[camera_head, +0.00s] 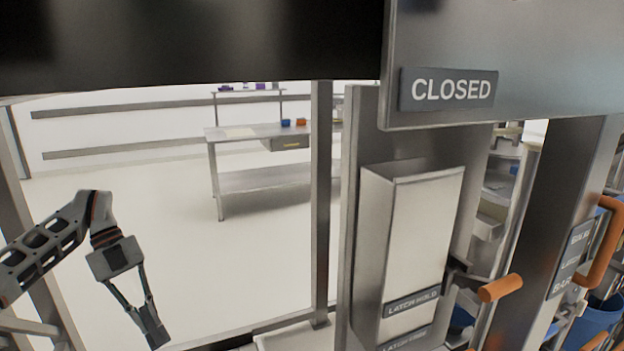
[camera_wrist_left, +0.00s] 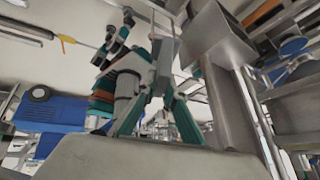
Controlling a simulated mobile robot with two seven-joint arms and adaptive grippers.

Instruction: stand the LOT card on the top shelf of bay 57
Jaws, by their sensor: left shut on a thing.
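My left gripper (camera_head: 152,332) hangs at the lower left of the head view, fingers pointing down, over pale floor. Its fingers close together on something small at the tips, too small to identify. In the left wrist view the fingers (camera_wrist_left: 158,100) reach up from the grey body at the bottom, with a narrow grey piece between them. No LOT lettering is readable, so I cannot tell whether this is the card. My right gripper is not in view. No bay marked 57 and no top shelf with that number can be made out.
A steel frame post (camera_head: 321,200) and a grey cabinet (camera_head: 420,235) with latch labels stand right of the gripper. A CLOSED sign (camera_head: 448,89) hangs above. Orange handles (camera_head: 500,288) stick out at the right. A workbench (camera_head: 255,132) stands behind. Floor at left is clear.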

